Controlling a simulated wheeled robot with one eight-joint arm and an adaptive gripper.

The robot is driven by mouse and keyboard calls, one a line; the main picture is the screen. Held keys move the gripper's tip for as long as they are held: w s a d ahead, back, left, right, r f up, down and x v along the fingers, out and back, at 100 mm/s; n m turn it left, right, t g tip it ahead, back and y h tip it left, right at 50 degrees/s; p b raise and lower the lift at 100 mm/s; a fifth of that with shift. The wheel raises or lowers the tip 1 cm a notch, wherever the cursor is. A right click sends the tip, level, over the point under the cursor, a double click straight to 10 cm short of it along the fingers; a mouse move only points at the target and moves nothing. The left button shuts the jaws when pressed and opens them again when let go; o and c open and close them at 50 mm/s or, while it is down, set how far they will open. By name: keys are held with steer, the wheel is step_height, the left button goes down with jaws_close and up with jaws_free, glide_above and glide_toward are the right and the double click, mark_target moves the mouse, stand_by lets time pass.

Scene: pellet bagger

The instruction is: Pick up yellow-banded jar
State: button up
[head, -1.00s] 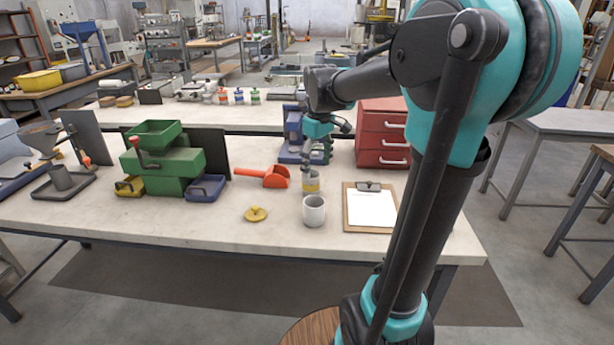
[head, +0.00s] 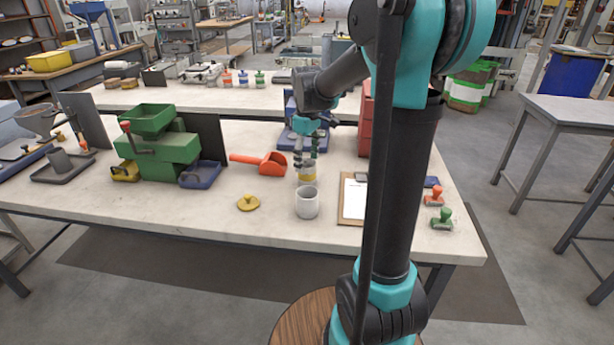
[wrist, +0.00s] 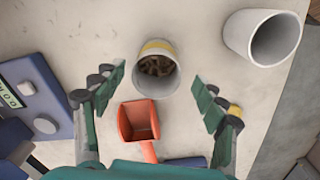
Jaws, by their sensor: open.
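The yellow-banded jar (head: 307,174) stands upright on the near table, just behind a white cup (head: 307,203). In the wrist view the jar (wrist: 157,68) is seen from above, uncapped, with brown pellets inside. My gripper (head: 306,158) is above the jar and points down. Its fingers (wrist: 158,78) are open, one on each side of the jar in the wrist view, with visible gaps between them and the jar. I cannot tell how far down the fingertips reach beside it. A yellow knobbed lid (head: 248,203) lies on the table to the left of the cup.
A red scoop (head: 262,163) lies left of the jar; the cup (wrist: 262,40) is close by. A blue scale (wrist: 38,98) sits behind. A clipboard (head: 352,200) and red drawers (head: 364,125) are to the right, partly behind my arm. A green bagger (head: 160,150) stands left.

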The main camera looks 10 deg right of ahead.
mark_target(307, 174)
steer(key=shift+w+f, duration=0.2)
steer(key=shift+f, duration=2.85)
steer(key=c, duration=1.6)
